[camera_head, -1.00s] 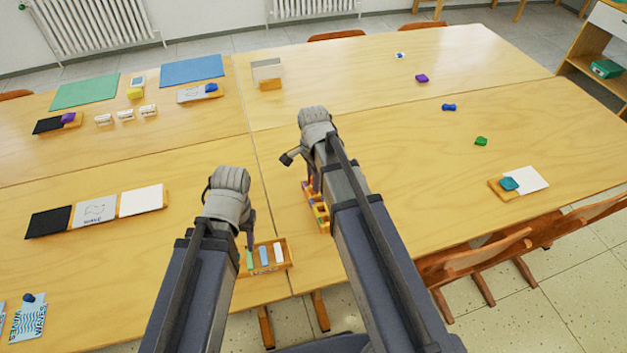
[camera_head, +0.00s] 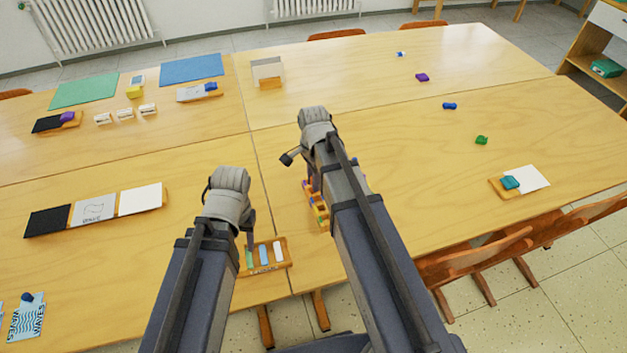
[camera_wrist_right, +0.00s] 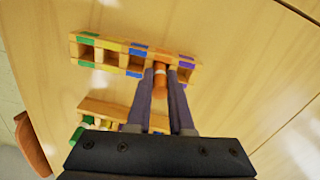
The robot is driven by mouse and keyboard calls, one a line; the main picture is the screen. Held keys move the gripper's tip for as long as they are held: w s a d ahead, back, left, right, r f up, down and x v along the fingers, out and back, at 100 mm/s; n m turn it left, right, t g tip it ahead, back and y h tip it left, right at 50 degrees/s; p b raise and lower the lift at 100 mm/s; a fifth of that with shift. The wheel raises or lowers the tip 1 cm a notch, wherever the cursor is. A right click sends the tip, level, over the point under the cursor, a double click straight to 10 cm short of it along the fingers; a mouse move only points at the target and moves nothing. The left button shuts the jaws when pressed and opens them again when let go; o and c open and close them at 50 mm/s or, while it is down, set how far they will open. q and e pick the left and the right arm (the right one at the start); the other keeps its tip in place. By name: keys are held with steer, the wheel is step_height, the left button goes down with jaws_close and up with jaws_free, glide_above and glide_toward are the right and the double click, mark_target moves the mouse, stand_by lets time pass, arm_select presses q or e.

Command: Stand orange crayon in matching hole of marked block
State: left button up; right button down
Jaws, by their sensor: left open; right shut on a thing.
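The marked block (camera_wrist_right: 117,56), a wooden strip of open compartments with coloured marks, lies across the upper right wrist view. Part of it (camera_head: 317,207) shows in the head view beside my right arm, which hides the rest. My right gripper (camera_wrist_right: 161,73) is shut on the orange crayon (camera_wrist_right: 160,84). The crayon's far end is at one of the compartments towards the block's right end; I cannot tell how deep it reaches. My left gripper (camera_head: 250,232) is open above the green end of a small wooden tray (camera_head: 287,256).
The small tray holds green, blue and white sticks. Another wooden holder (camera_wrist_right: 92,105) with coloured pieces lies nearer in the right wrist view.

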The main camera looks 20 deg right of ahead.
steer(key=c, duration=0.7)
jaws_free()
steer(key=shift+o, duration=1.1)
steer(key=shift+r+p, duration=3.05)
steer(key=shift+p, duration=0.05)
arm_select(q)
step_height(320, 180, up, 6)
arm_select(e)
steer(key=shift+a, duration=0.1)
